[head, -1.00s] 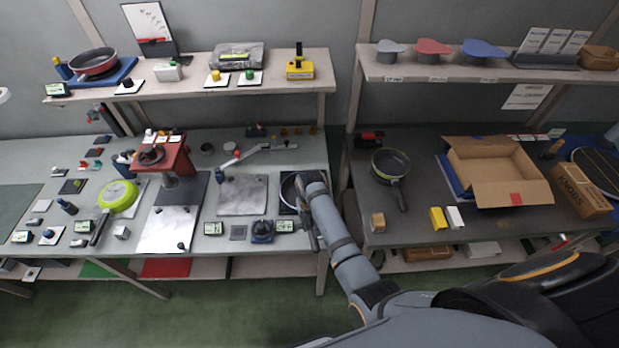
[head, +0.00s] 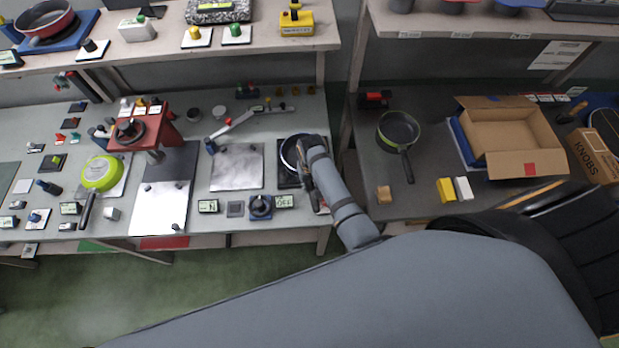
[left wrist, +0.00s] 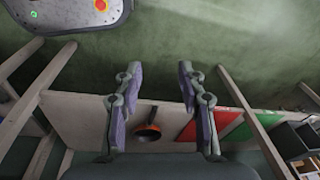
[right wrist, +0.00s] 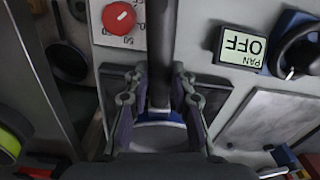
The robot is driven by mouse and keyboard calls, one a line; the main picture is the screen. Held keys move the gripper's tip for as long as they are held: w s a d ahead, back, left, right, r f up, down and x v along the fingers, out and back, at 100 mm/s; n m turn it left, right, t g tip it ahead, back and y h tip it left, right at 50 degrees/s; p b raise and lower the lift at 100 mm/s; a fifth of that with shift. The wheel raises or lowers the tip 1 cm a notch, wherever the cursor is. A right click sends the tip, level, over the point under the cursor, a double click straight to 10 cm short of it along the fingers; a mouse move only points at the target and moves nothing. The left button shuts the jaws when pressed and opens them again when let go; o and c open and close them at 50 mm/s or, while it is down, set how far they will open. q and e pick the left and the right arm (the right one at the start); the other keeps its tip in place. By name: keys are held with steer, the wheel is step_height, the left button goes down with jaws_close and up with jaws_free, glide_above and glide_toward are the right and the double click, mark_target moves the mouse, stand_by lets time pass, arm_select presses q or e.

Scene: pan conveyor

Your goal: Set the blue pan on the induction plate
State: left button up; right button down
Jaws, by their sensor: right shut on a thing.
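The blue pan (head: 288,150), with a dark inside and blue rim, is over the dark square induction plate (head: 284,178) at the right end of the left bench. My right gripper (head: 306,180) is shut on its handle. In the right wrist view, the dark handle (right wrist: 160,65) runs between the fingers of my right gripper (right wrist: 158,100), and part of the blue pan (right wrist: 160,132) shows below. The plate (right wrist: 215,88) shows on both sides. I cannot tell whether the pan touches it. My left gripper (left wrist: 162,105) is open and empty, with floor and a low shelf beyond.
A display reading PAN OFF (right wrist: 242,47) and a red knob (right wrist: 119,18) are close to the plate. A steel sheet (head: 237,167) lies left of it. A green pan (head: 101,172) is further left. Another dark pan (head: 398,130) stands on the right bench.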

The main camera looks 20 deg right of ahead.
steer(key=shift+s+a+f, duration=0.1)
steer(key=shift+s+f, duration=0.05)
steer(key=shift+s, duration=0.1)
steer(key=shift+s+a, duration=0.1)
steer(key=shift+s, duration=0.3)
steer(key=shift+w, duration=0.2)
steer(key=shift+f, duration=0.1)
steer(key=c, duration=1.5)
jaws_free()
steer(key=o, duration=0.4)
arm_select(q)
steer(key=s, duration=0.4)
steer(key=shift+s+a+f, duration=0.1)
steer(key=shift+a+f, duration=0.25)
arm_select(e)
steer(key=shift+o, duration=0.2)
arm_select(q)
steer(key=shift+a, duration=0.1)
